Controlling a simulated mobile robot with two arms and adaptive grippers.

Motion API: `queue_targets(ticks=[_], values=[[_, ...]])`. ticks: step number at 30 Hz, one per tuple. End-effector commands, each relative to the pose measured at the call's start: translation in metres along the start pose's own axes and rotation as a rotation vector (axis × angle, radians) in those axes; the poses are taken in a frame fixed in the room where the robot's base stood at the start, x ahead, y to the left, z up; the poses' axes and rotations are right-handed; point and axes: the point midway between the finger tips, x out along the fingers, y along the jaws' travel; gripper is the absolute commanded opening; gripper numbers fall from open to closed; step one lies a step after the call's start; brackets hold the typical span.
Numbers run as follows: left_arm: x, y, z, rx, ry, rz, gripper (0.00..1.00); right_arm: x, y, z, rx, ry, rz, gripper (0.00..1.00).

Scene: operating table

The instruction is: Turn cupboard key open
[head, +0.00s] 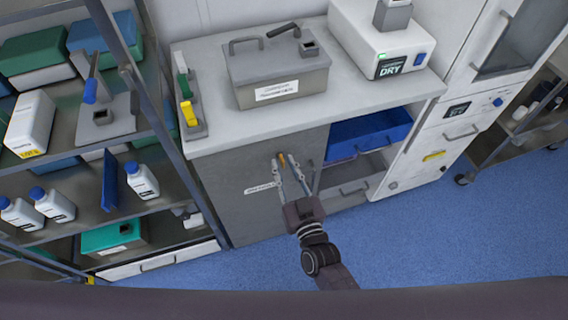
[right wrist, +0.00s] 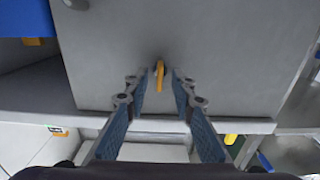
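The grey cupboard door (head: 240,175) is shut below the counter, with a small white label on it. A yellow-orange key (right wrist: 159,75) sits at the door face in the right wrist view; it shows small and partly hidden in the head view (head: 282,160). My right gripper (head: 287,163) points at the door. Its two fingers stand apart on either side of the key, with a visible gap to each side in the right wrist view (right wrist: 161,78). It is open and holds nothing. My left gripper is in neither view.
A white counter (head: 215,135) lies above the cupboard, with a grey lidded box (head: 275,75) and a white dryer unit (head: 385,40). An open blue drawer (head: 370,135) is right of the door. A metal shelf with bottles (head: 142,180) stands left. Blue floor (head: 440,250) is clear in front.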

Motion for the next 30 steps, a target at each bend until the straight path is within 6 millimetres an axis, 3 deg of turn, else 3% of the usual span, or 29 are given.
queue_targets(ticks=[11, 18, 30], values=[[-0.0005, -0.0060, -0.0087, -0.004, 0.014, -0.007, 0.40, 0.0073, 0.0001, 0.0005, 0.000, -0.001, 0.000, 0.23], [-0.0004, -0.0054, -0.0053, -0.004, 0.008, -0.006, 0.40, 0.0071, 0.0001, 0.0004, 0.000, -0.001, 0.000, 0.00], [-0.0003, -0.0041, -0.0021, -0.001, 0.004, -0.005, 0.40, 0.0070, 0.0001, 0.0005, 0.024, -0.001, -0.001, 0.00]])
